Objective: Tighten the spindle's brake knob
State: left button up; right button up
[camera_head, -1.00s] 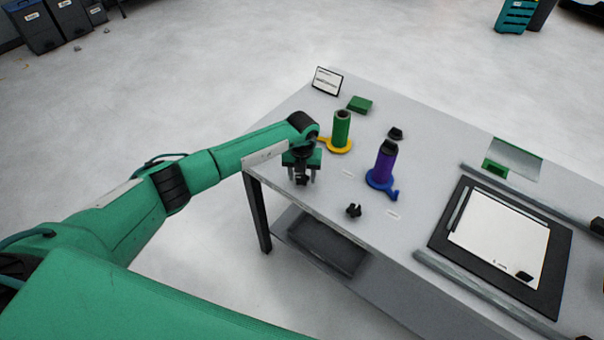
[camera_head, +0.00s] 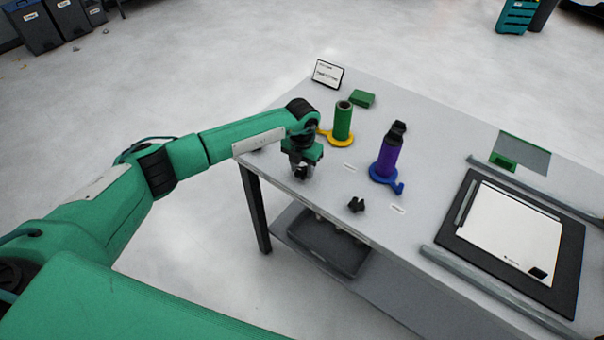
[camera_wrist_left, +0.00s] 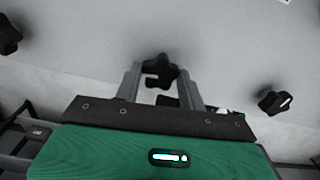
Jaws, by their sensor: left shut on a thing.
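My left gripper (camera_head: 301,176) is at the near left edge of the table, pointing down, shut on a black lobed knob. In the left wrist view the knob (camera_wrist_left: 160,72) sits between the two fingertips. The purple roll (camera_head: 388,158) stands upright on a spindle with a blue base (camera_head: 385,178), right of the gripper. A black knob-like piece (camera_head: 397,129) shows at its top; whether it is seated cannot be told. The green roll (camera_head: 343,122) stands on a yellow base (camera_head: 337,142). Another black knob (camera_head: 356,204) lies near the front edge. My right gripper is out of view.
A small sign (camera_head: 328,74) and a green block (camera_head: 362,98) stand at the back left. A black board with a white sheet (camera_head: 508,236) lies at the right between grey rails. A dark tray (camera_head: 327,246) is on the lower shelf.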

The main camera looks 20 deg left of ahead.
pick_arm(q)
jog(key=m+b, duration=0.7)
jog(key=b, duration=0.1)
jog(key=shift+f, duration=0.25)
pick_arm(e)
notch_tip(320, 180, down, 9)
pick_arm(q)
jog(key=m+b, duration=0.5)
jog(key=b, duration=0.1)
jog(key=shift+r+m, duration=0.1)
jog(key=shift+m, duration=0.2)
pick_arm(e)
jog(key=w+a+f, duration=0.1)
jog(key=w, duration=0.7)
pick_arm(q)
jog(key=m+b, duration=0.2)
jog(key=m, duration=0.1)
jog(key=m+b, duration=0.2)
jog(key=m, duration=0.1)
jog(key=shift+r+b, duration=0.2)
jog(key=shift+b, duration=0.15)
jog(key=shift+m, duration=0.4)
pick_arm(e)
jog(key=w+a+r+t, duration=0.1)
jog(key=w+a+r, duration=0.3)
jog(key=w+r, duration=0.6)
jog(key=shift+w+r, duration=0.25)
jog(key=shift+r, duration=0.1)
pick_arm(q)
jog(key=o, duration=1)
